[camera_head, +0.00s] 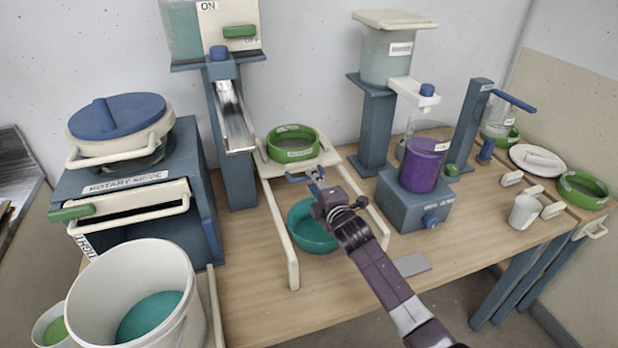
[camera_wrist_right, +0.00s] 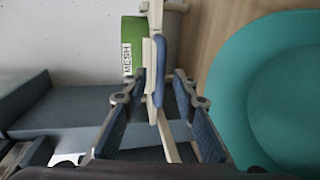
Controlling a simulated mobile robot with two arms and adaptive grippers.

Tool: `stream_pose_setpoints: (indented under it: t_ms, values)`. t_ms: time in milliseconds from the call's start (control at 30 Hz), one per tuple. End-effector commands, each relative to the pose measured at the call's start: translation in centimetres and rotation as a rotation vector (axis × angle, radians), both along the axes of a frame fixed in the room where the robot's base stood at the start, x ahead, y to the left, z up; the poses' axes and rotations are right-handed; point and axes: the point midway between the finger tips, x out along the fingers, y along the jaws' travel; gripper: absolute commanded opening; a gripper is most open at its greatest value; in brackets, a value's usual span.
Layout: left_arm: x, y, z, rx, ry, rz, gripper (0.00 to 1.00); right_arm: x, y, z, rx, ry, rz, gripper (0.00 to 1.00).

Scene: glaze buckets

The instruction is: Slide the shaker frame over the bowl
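The shaker frame (camera_head: 279,220) is cream, with two long rails and a blue handle bar (camera_head: 298,178) at its front. It carries a green mesh sieve (camera_head: 292,155), whose MESH label shows in the right wrist view (camera_wrist_right: 127,60). The teal bowl (camera_head: 308,236) sits on the table between the rails, in front of the sieve and partly behind my right arm. It fills the right side of the wrist view (camera_wrist_right: 285,100). My right gripper (camera_head: 316,177) is at the handle. In the wrist view its fingers stand apart on both sides of the blue handle (camera_wrist_right: 158,70). My left gripper is not seen.
A metal chute (camera_head: 234,118) hangs left of the frame. The rotary sieve (camera_head: 130,180) and a white bucket (camera_head: 135,295) stand at the left. A blue stand with a purple container (camera_head: 423,168) stands close on the right. A grey plate (camera_head: 411,264) lies at the table's front.

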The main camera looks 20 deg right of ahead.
Motion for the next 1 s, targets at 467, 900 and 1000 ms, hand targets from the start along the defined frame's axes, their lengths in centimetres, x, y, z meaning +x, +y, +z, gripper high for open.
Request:
stream_pose_setpoints:
  t_ms: [467, 900, 1000]
  values:
    - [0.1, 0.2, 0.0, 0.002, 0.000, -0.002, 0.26, 3.6, 0.2, -0.8, 0.002, 0.001, 0.001, 0.26]
    - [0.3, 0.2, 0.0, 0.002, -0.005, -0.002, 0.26, 3.6, 0.2, -0.8, 0.002, 0.001, 0.001, 0.05]
    - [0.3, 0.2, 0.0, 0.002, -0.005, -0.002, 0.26, 3.6, 0.2, -0.8, 0.002, 0.001, 0.001, 0.00]
